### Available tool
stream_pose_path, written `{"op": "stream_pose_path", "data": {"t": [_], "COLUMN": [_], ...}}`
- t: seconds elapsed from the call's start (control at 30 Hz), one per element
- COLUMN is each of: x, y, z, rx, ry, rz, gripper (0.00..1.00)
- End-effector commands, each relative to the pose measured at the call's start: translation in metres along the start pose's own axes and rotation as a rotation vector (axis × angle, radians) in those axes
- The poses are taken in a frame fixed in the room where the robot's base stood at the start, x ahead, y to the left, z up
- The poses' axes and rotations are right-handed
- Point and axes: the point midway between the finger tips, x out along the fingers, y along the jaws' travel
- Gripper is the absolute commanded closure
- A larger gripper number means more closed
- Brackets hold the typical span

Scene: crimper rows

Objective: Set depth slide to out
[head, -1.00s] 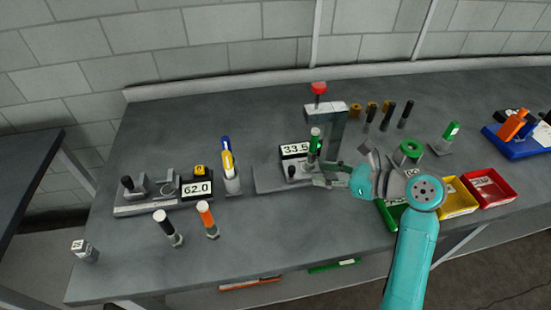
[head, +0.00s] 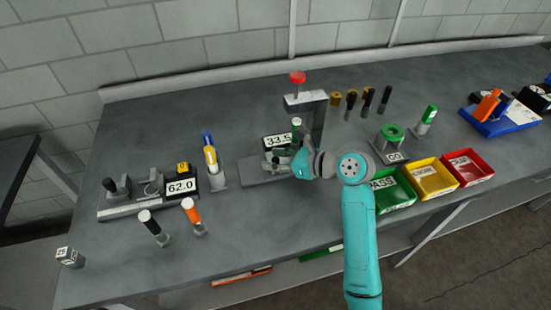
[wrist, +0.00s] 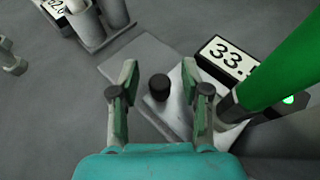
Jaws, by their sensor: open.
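The press stands mid-bench, with a grey column (head: 311,118), a red knob on top and a display reading 33.5 (wrist: 226,58). Its flat base plate (head: 256,173) reaches out to the left. In the wrist view a short black knob (wrist: 160,86), which I take to be the depth slide's handle, stands on a pale block. My gripper (wrist: 160,100) is open, one finger on each side of this knob, with visible gaps. In the head view my gripper (head: 276,160) hides the knob. A green-handled piece (wrist: 280,62) stands upright in the press, right of my fingers.
A gauge reading 62.0 (head: 182,187) and a holder with blue and yellow tools (head: 212,165) are to the left. Green (head: 393,193), yellow (head: 431,180) and red (head: 468,168) bins are to the right. Two handled pieces stand near the front left.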

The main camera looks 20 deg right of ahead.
Motion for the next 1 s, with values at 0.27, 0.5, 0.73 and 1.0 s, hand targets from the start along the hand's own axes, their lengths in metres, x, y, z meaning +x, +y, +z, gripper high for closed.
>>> {"op": "stream_pose_path", "data": {"t": [0.27,0.5,0.73,1.0], "x": [0.0,0.0,0.008,0.032], "y": [0.0,0.0,0.009,0.034], "z": [0.0,0.0,0.003,0.013], "rx": [0.0,0.0,-0.001,-0.001], "ry": [0.0,0.0,0.001,0.001], "rz": [0.0,0.0,0.003,0.002], "gripper": [0.85,1.0,1.0,1.0]}}
